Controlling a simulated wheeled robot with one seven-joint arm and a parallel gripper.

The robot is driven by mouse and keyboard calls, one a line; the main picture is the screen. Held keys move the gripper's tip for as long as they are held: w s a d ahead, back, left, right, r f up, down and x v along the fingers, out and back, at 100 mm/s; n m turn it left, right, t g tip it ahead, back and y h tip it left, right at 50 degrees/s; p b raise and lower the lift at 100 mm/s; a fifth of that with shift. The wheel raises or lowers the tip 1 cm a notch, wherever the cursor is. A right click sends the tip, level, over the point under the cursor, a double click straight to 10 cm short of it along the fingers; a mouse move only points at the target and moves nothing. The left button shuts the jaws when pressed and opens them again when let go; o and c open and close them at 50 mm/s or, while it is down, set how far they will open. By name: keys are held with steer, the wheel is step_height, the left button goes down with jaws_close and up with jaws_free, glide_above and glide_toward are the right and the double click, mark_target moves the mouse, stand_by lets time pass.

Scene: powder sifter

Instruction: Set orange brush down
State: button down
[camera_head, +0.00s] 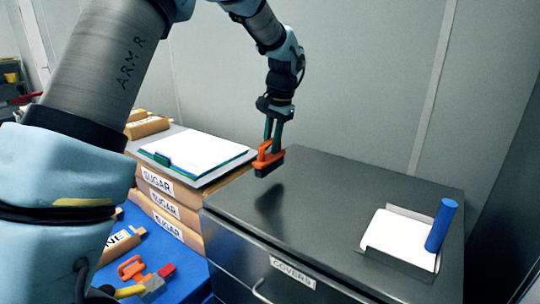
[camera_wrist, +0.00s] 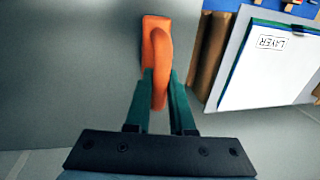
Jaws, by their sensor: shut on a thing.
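The orange brush (camera_head: 266,155) has an orange handle and a dark block at its lower end. My gripper (camera_head: 272,139) is shut on the brush's handle and points down, holding it over the left back part of the dark metal cabinet top (camera_head: 335,195). A dark shadow lies on the top below it, so the brush appears to be above the surface. In the wrist view the orange brush (camera_wrist: 156,62) sits between the green fingers of my gripper (camera_wrist: 160,92). Its dark end is hard to make out there.
A scoop-like tray (camera_head: 405,245) with a blue handle (camera_head: 441,225) stands at the cabinet's right. Left are stacked sugar boxes (camera_head: 165,205) with a clipboard (camera_head: 195,152) on top. A blue surface (camera_head: 170,255) holds tools at lower left. The cabinet's middle is clear. A wall stands behind.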

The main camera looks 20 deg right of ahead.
steer(key=shift+f+p, duration=0.3)
steer(key=shift+f, duration=1.5)
steer(key=shift+f, duration=0.1)
steer(key=shift+f, duration=0.1)
steer(key=c, duration=0.8)
jaws_free()
steer(key=r, duration=0.4)
steer(key=s+r+b, duration=0.1)
steer(key=r, duration=0.3)
steer(key=s+d+r, duration=0.1)
steer(key=r, duration=0.3)
steer(key=shift+r+b, duration=0.1)
steer(key=shift+b, duration=0.2)
